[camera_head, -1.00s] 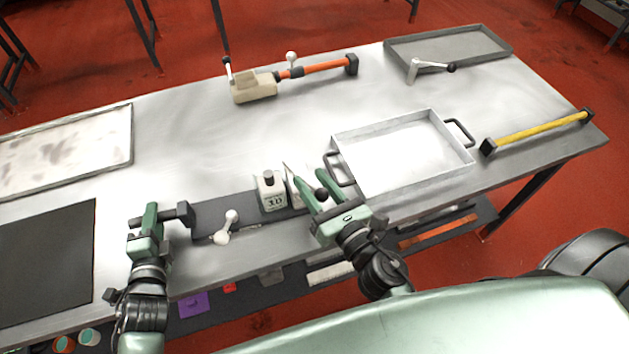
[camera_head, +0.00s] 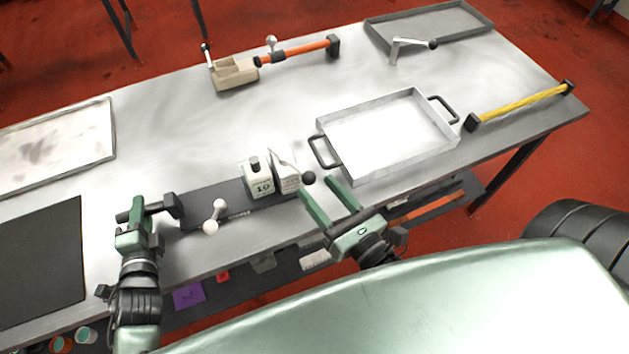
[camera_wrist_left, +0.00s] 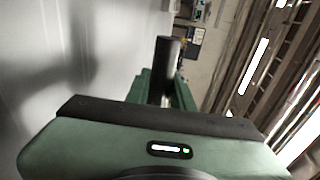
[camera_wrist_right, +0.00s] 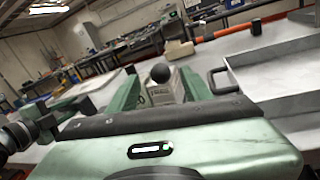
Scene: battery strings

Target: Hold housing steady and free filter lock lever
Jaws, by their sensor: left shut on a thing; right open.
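The housing is a dark base plate (camera_head: 200,212) along the front of the table, carrying two white blocks, one marked "10" (camera_head: 258,182). A black ball knob (camera_head: 308,178) stands at the right block; it also shows in the right wrist view (camera_wrist_right: 160,73). A small white lever (camera_head: 213,218) sits at the plate's front left. My left gripper (camera_head: 150,210) is shut on a dark handle at the plate's left end; a dark cylinder (camera_wrist_left: 168,65) shows between its fingers.
A metal tray with handles (camera_head: 360,178) stands close behind my right gripper. A yellow bar (camera_head: 520,105) lies at the right end. A beige box (camera_head: 235,75) with an orange rod is at the back. A black mat (camera_head: 40,255) lies at left. The table's middle is clear.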

